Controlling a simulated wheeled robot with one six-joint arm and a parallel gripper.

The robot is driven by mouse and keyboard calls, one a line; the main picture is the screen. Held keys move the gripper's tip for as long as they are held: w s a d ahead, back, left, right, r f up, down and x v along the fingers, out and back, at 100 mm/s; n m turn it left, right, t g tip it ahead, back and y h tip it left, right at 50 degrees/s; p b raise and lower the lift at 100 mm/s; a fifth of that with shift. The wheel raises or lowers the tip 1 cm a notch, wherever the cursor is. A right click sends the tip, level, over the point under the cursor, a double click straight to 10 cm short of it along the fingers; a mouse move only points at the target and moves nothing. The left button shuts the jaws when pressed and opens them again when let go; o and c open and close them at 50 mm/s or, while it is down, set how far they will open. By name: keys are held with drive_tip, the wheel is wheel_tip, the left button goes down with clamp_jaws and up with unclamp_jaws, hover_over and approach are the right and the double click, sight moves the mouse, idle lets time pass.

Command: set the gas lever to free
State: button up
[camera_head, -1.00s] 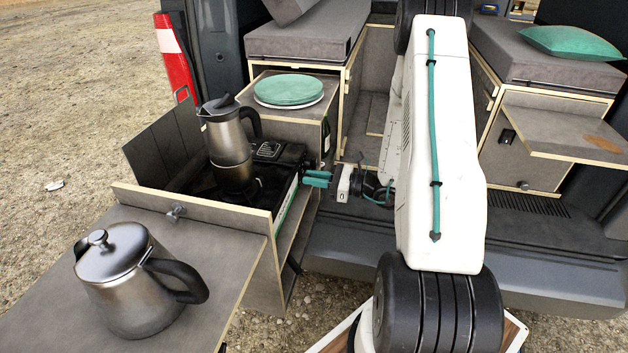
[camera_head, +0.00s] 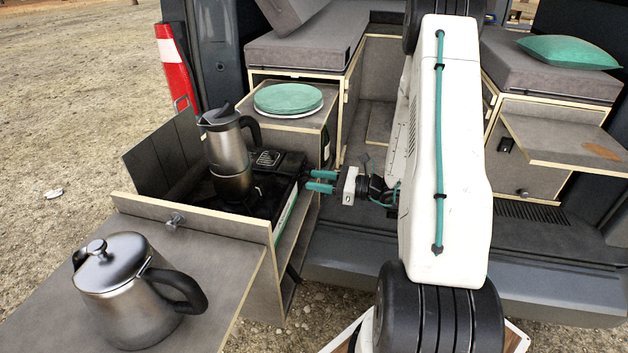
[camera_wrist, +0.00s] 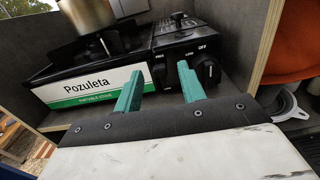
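The black gas stove (camera_head: 285,162) sits in the pull-out drawer. Its front, with a white and green "Pozuleta" label, faces the wrist camera (camera_wrist: 95,88). The control panel (camera_wrist: 185,42) at the stove's right end carries small print and a round black knob (camera_wrist: 208,71) by the word "OFF". I cannot make out the gas lever clearly; the right fingertip covers part of the panel near the small print. My gripper (camera_head: 311,180) is open and empty, its teal fingers apart in front of the stove's front side.
A metal moka pot (camera_head: 229,150) stands on the stove. A kettle (camera_head: 130,285) stands on the front table board. A wooden divider (camera_wrist: 268,40) stands right of the stove, near my gripper.

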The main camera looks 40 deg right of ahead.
drive_tip(key=v, duration=0.6)
drive_tip(key=shift+s+d, duration=0.15)
drive_tip(key=shift+s, duration=0.05)
drive_tip(key=s+a+r+n+g, duration=0.4)
drive_tip(key=s+a+n+g, duration=0.2)
drive_tip(key=a+n+g, duration=0.15)
drive_tip(key=s+a+r+n+g, duration=0.5)
drive_tip(key=s+a+n+g, duration=0.1)
drive_tip(key=a+n+g, duration=0.15)
drive_tip(key=s+a+r+n+t+h, duration=0.1)
drive_tip(key=s+a+r+n+h, duration=0.2)
drive_tip(key=s+r+n+h, duration=0.1)
drive_tip(key=s+a+r+n+t+h, duration=0.1)
drive_tip(key=s+a+r+n+h, duration=0.3)
drive_tip(key=r+n+h, duration=0.3)
wheel_tip(320, 180, up, 3)
drive_tip(key=shift+s+f+n, duration=0.1)
drive_tip(key=shift+s+n, duration=0.15)
drive_tip(key=shift+n, duration=0.95)
drive_tip(key=shift+a, duration=0.2)
drive_tip(key=shift+c, duration=0.4)
